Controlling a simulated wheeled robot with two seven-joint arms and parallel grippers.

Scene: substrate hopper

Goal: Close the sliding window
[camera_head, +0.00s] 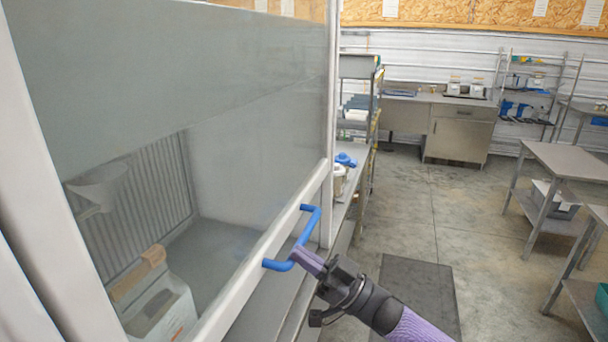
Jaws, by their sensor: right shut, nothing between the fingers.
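The sliding window (270,150) is a large, partly clear pane in a white frame on the left, with a hopper and a box visible behind it. A blue handle (307,231) is fixed on the window's lower white rail (243,279). My right gripper (308,260) comes in from the lower right, shut and empty. Its purple fingertips are at the near end of the blue handle; I cannot tell whether they touch it. My left gripper is not in view.
A shelf unit (358,105) and a blue-topped container (345,160) stand just beyond the window. Metal tables (572,160) stand at right, and a steel cabinet (460,133) is at the back. Open concrete floor (430,215) and a dark mat (420,290) lie between.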

